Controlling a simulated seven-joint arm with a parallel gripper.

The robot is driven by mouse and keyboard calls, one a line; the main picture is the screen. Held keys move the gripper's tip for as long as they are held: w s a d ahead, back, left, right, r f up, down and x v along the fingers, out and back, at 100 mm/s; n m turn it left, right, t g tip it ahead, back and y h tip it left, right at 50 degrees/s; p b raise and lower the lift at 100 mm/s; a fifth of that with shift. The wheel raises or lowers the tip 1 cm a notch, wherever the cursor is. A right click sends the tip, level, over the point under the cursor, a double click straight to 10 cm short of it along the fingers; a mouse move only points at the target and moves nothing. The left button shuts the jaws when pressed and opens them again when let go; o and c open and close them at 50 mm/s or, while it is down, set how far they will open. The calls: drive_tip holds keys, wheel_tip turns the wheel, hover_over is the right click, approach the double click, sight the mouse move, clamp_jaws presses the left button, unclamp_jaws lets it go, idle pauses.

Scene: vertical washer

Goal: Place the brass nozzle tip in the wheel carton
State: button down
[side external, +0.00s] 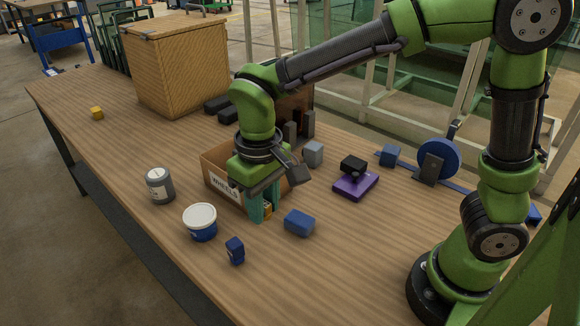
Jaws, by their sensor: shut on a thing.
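The wheel carton (213,169) is an open brown cardboard box with a white "WHEELS" label, at the middle of the table. My gripper (263,212) points down at the carton's near right side, with its teal fingers in front of the box in this view. It is shut on a small brass-yellow piece (268,209), which looks like the brass nozzle tip. The fingers hide most of the piece.
A blue block (299,223), a white-lidded tub (200,222), a small dark blue box (235,250) and a grey can (160,186) stand close by. A purple stand (355,186) is to the right. A wooden crate (178,66) is behind. The left tabletop is mostly clear.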

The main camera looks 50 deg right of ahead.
drive_tip(key=w+d, duration=1.5)
drive_tip(key=w, duration=0.5)
drive_tip(key=f, duration=1.1)
drive_tip(key=shift+s+d, duration=0.15)
drive_tip(key=shift+s, duration=0.05)
drive_tip(key=shift+f, duration=2.25)
drive_tip(key=shift+f, duration=0.1)
drive_tip(key=c, duration=0.9)
unclamp_jaws()
drive_tip(key=shift+o, duration=0.2)
